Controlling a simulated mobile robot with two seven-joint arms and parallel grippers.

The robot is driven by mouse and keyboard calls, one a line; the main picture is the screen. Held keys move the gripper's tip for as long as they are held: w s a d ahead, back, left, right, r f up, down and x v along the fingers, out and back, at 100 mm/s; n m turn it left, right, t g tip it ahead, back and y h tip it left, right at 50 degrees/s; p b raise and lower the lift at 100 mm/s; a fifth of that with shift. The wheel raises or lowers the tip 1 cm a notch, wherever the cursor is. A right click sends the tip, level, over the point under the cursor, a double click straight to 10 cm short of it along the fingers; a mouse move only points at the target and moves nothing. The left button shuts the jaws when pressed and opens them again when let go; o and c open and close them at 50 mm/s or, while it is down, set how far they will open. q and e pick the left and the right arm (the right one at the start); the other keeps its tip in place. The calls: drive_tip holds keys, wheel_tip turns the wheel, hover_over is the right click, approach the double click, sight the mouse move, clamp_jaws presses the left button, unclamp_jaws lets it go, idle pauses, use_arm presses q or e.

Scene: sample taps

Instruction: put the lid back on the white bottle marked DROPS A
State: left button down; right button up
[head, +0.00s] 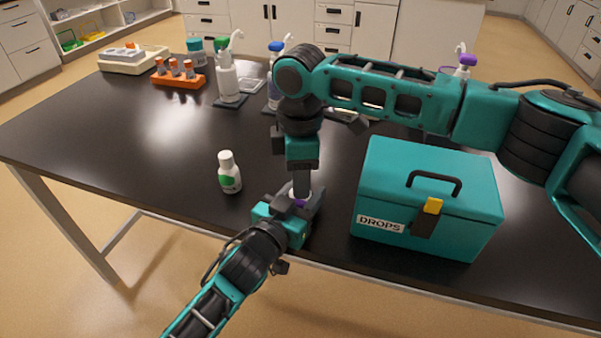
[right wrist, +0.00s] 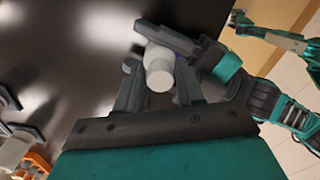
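A small white bottle with a purple label (head: 299,203) stands at the table's front edge, mostly hidden by both grippers; its lettering is unreadable. My left gripper (head: 296,204) comes in from the front and is shut around this bottle; in the right wrist view its fingers (right wrist: 185,50) lie beyond the white cylinder. My right gripper (head: 301,186) points straight down over the bottle. In the right wrist view its fingers flank a white round lid (right wrist: 160,78) and seem shut on it. I cannot tell whether the lid touches the bottle's neck.
A white bottle with a green label (head: 229,174), white top on, stands left of the grippers. A teal DROPS box (head: 428,200) is close on the right. Pump bottles (head: 228,82), an orange rack (head: 180,78) and a cream tray (head: 134,60) stand further back. The left tabletop is clear.

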clamp_jaws()
drive_tip(key=shift+m, duration=0.7)
drive_tip(key=shift+o, duration=2.2)
unclamp_jaws()
drive_tip(key=shift+r, duration=0.1)
wheel_tip(320, 180, up, 12)
use_arm(q)
drive_tip(key=shift+c, duration=2.3)
unclamp_jaws()
